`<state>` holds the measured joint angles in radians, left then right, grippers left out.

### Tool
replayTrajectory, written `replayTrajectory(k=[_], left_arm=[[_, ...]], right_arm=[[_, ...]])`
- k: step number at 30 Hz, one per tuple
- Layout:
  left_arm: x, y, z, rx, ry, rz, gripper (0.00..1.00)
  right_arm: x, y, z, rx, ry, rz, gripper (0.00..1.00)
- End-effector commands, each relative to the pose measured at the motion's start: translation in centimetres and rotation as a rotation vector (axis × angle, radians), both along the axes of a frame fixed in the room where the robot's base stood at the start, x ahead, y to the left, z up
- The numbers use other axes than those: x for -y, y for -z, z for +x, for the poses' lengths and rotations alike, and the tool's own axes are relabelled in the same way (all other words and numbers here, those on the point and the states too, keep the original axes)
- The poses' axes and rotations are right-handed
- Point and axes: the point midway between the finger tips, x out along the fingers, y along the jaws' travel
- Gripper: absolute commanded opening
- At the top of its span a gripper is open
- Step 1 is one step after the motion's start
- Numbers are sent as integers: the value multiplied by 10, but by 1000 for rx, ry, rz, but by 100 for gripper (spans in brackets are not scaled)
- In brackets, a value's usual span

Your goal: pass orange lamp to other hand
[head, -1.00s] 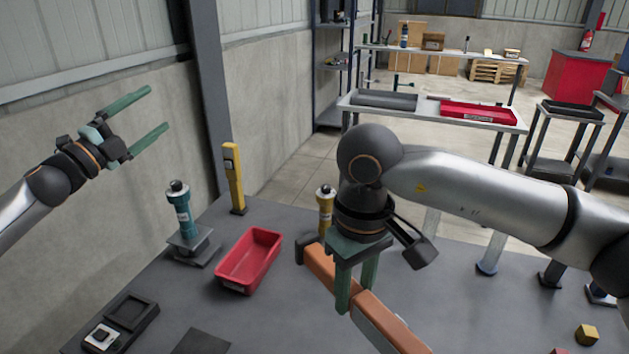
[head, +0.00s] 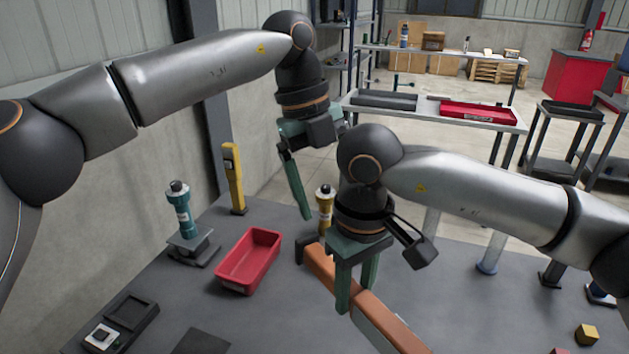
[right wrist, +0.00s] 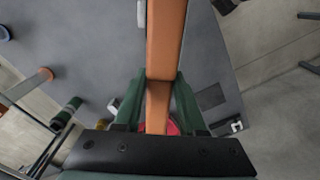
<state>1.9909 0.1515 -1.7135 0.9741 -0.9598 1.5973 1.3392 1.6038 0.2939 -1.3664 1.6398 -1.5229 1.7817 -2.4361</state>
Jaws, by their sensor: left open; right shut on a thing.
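The orange lamp (head: 393,327) is a long orange bar with a dark end at its upper left. My right gripper (head: 356,300) is shut on it and holds it above the grey table. In the right wrist view the lamp (right wrist: 166,40) runs up between the green fingers of the right gripper (right wrist: 160,88). My left gripper (head: 300,205) is open and empty, pointing down just beyond and to the left of my right gripper, near the lamp's dark end but apart from it. One left finger is partly hidden.
A red bin (head: 249,262) sits on the table (head: 290,320) left of the lamp. A yellow cube (head: 587,334) lies at the right.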

Motion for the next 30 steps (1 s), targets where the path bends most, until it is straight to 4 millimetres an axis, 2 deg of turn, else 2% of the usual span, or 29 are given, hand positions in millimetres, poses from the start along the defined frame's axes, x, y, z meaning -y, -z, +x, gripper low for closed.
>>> replayTrajectory(k=[4,7,10,14,24,30], left_arm=[[-14,-10,-1,39,-106,199,90],[-20,-11,-2,51,-142,254,90],[-21,-4,-2,52,-152,268,90],[-21,16,-2,50,-150,265,90],[-21,79,-2,49,-150,261,90],[-21,101,-2,50,-149,261,90]], right_arm=[[0,0,0,1,0,1,0],[0,0,0,1,0,1,0],[0,0,0,1,0,1,0],[0,-1,0,1,0,1,0],[0,-1,0,1,0,1,0],[0,-1,0,1,0,1,0]])
